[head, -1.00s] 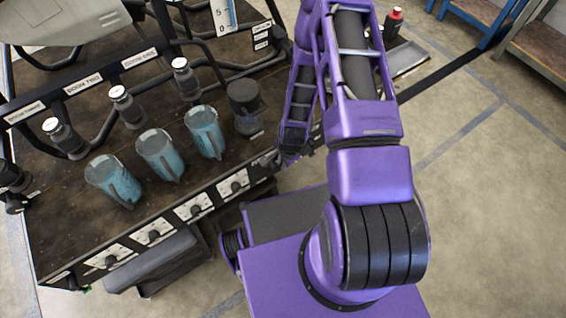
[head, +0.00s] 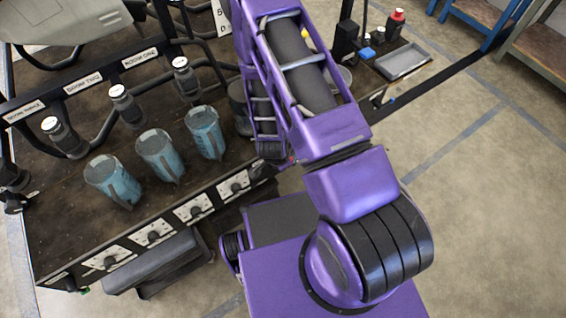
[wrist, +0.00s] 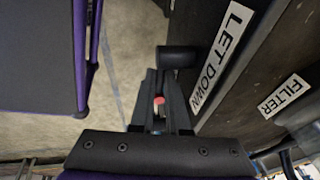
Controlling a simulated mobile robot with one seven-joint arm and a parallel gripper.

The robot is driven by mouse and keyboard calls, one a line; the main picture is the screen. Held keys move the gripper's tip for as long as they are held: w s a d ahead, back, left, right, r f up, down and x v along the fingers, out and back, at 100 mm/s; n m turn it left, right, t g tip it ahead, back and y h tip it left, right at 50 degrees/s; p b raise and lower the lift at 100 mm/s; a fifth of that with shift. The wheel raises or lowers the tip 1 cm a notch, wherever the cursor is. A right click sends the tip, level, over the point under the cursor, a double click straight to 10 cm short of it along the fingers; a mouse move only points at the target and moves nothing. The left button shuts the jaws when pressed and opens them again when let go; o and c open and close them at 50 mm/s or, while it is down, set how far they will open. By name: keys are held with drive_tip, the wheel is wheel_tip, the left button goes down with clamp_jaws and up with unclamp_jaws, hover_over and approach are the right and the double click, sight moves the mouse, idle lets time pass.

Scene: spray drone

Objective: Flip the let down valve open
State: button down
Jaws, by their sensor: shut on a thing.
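In the wrist view, the LET DOWN label (wrist: 216,58) is on the dark bench's side. Left of it is a black cylindrical valve part (wrist: 178,57), just beyond my gripper (wrist: 161,82). The dark fingers are closed around a small piece with a red end (wrist: 158,101), which looks like the let down valve's lever. Most of the lever is hidden between the fingers, so I cannot tell its angle. In the head view, my arm passes over the bench's right end and hides most of the gripper.
The bench carries several blue-filled jugs (head: 160,156) and black pipes. Several valve panels (head: 155,235) line its front edge. A grey tray (head: 404,62) and a red-capped bottle (head: 395,25) are at the back right. The FILTER label (wrist: 285,96) is right of LET DOWN.

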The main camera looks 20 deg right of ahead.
drive_tip(key=c, duration=0.9)
unclamp_jaws()
drive_tip(key=p+v, duration=0.3)
drive_tip(key=v, duration=1.4)
drive_tip(key=shift+s+a+r, duration=0.1)
drive_tip(key=shift+r, duration=0.1)
